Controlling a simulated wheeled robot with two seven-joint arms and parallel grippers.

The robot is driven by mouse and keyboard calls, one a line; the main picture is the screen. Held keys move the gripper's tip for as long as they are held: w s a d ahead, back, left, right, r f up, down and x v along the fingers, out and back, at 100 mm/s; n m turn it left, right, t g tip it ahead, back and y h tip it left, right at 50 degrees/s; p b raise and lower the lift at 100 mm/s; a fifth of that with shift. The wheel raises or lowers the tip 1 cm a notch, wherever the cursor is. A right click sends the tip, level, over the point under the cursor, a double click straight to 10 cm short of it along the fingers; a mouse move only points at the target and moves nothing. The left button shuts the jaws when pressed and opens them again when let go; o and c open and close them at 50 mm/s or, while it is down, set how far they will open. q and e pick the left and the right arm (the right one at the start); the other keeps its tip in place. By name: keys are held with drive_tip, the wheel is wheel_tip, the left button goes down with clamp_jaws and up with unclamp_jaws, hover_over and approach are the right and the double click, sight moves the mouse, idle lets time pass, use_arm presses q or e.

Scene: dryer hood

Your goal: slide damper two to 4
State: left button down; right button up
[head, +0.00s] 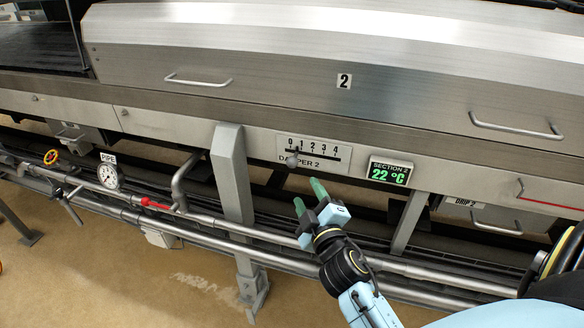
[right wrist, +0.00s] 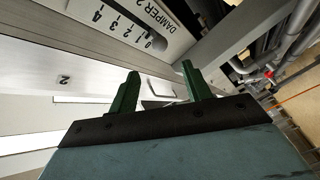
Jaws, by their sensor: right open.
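The damper 2 plate (head: 325,154) is on the steel front panel, with a scale from 0 to 4 above a dark slot. Its small dark knob (head: 292,160) stands at the 0 end of the slot. My right gripper (head: 308,195) is open and empty, below the plate and apart from the knob, with green fingers pointing up toward it. In the right wrist view the plate (right wrist: 145,22) shows beyond the open green fingers (right wrist: 160,70). My left gripper is not in view.
A green "SECTION 2" display (head: 387,173) reading 22 °C is right of the plate. A grey upright post (head: 231,175) stands to its left. Long pipes (head: 270,236) run below, behind my right arm.

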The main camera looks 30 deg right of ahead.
sight(294, 166)
drive_tip(key=b+x, duration=0.1)
drive_tip(key=x, duration=1)
drive_tip(key=shift+w+d, duration=0.1)
drive_tip(key=shift+w, duration=0.25)
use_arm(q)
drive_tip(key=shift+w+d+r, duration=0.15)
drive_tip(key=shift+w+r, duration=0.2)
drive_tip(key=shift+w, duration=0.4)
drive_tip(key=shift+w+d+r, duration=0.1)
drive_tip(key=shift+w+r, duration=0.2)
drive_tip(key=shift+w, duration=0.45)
use_arm(e)
drive_tip(key=shift+w+d, duration=0.2)
drive_tip(key=shift+w, duration=0.45)
drive_tip(key=shift+c, duration=0.2)
clamp_jaws()
